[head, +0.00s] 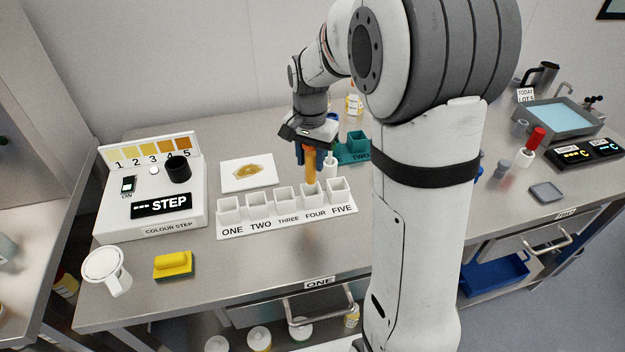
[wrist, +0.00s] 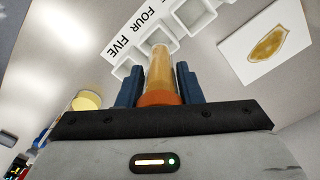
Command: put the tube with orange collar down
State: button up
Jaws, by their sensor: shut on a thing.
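My gripper (head: 311,150) is shut on the tube with orange collar (head: 310,170). In the wrist view the blue fingers (wrist: 158,88) stand on either side of the tube, at its orange collar (wrist: 160,98). The tube is amber and points down, roughly upright, at the slot marked FOUR of the white rack (head: 287,222). In the wrist view its tip is at one of the rack's slots (wrist: 163,47). I cannot tell whether the tip is inside the slot or just above it. The other slots that show look empty.
A white card with an amber patch (head: 247,172) lies behind the rack.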

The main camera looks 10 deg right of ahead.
aim_at(312, 178)
notch_tip(312, 178, down, 3)
jog(key=shift+r, duration=0.2)
jog(key=shift+d+f+p, duration=0.1)
jog(key=shift+f+p, duration=0.2)
jog(key=shift+f, duration=1.75)
jog(key=shift+f, duration=0.1)
jog(key=o, duration=1)
jog(key=shift+c, duration=0.2)
